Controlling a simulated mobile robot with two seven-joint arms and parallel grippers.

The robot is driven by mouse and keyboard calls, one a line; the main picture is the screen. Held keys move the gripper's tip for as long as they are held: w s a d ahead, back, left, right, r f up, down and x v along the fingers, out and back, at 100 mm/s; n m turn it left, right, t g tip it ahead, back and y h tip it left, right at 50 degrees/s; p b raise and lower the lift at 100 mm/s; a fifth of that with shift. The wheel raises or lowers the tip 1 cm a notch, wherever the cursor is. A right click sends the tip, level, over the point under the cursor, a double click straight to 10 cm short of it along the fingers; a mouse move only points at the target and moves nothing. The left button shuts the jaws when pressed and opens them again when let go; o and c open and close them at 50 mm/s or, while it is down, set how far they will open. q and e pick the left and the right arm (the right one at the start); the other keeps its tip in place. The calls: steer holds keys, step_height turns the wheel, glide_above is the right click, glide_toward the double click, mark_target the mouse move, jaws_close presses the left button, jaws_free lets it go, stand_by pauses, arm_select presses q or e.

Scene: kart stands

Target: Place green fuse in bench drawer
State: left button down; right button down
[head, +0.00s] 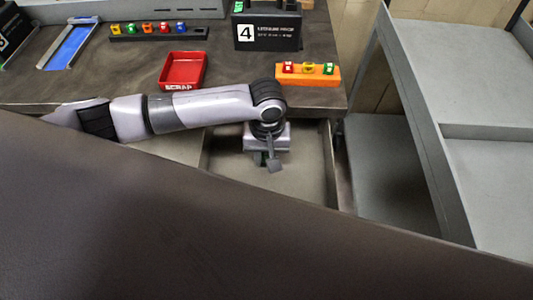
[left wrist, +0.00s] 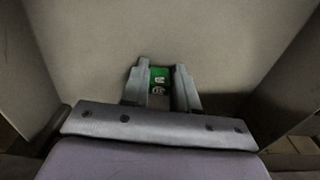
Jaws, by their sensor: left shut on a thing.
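The green fuse (left wrist: 159,76) is held between the two fingers of my left gripper (left wrist: 160,88) in the left wrist view. My right gripper is not in view.
On the bench (head: 325,98) stand a red scrap tray (head: 167,86), an orange holder (head: 325,78) with several fuses, a black rail (head: 190,36) with several coloured fuses, and a black box marked 4 (head: 285,32). A grey shelf cart (head: 450,70) stands right of the drawer.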

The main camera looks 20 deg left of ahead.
arm_select(q)
steer(key=shift+f, duration=0.15)
steer(key=c, duration=0.9)
jaws_free()
steer(key=shift+o, duration=0.2)
step_height(320, 180, up, 12)
steer(key=p, duration=0.1)
steer(key=shift+r, duration=0.2)
